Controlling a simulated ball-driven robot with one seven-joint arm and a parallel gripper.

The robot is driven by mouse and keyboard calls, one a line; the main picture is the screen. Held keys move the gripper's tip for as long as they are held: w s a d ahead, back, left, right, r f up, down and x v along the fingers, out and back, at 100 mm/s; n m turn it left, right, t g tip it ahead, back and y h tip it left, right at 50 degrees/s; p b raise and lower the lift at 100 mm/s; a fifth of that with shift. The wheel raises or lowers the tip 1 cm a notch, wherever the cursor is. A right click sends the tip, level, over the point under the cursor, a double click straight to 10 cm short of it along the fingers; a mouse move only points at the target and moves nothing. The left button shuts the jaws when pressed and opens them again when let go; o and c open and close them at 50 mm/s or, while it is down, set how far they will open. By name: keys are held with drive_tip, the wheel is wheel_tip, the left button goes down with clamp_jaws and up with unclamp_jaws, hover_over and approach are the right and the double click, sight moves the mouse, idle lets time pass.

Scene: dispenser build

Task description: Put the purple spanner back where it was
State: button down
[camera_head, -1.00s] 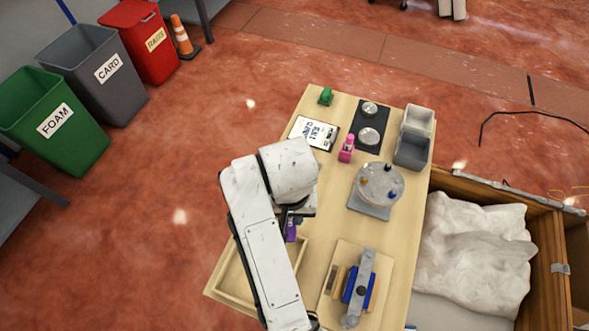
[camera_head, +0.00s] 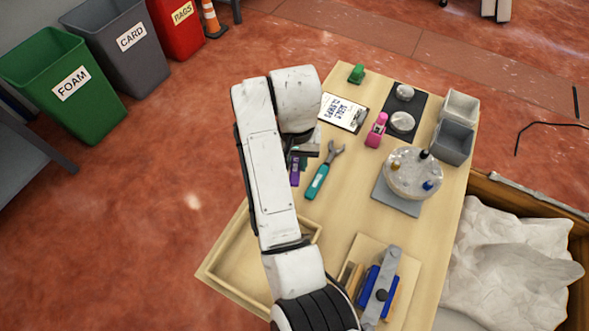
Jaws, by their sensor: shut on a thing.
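The purple spanner (camera_head: 295,172) shows only in part, as a short purple handle just below my gripper (camera_head: 303,152). My gripper is shut on it, and my arm hides the rest of it. I cannot tell whether the spanner touches the table. A teal-handled spanner (camera_head: 319,181) with a grey open jaw lies on the table just to the right of the purple one. A shallow wooden tray (camera_head: 318,234) sits at the table's front left, partly behind my arm.
The wooden table (camera_head: 345,205) also bears a round dispenser (camera_head: 412,175) on a grey base, a clipboard (camera_head: 342,112), a pink bottle-like item (camera_head: 376,130), grey bins (camera_head: 453,142) and a blue clamp-like fixture (camera_head: 378,288). Bare wood lies between the teal spanner and the dispenser.

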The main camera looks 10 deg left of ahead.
drive_tip(key=shift+w+a+f, duration=0.15)
drive_tip(key=shift+w+f, duration=0.35)
drive_tip(key=shift+f, duration=0.05)
drive_tip(key=shift+w+a+f, duration=0.15)
drive_tip(key=shift+w+f, duration=0.35)
drive_tip(key=shift+f, duration=1.6)
drive_tip(key=c, duration=0.9)
unclamp_jaws()
drive_tip(key=shift+f, duration=0.1)
drive_tip(key=shift+c, duration=0.2)
wheel_tip(320, 180, up, 12)
drive_tip(key=shift+r+p, duration=0.1)
drive_tip(key=shift+p, duration=0.45)
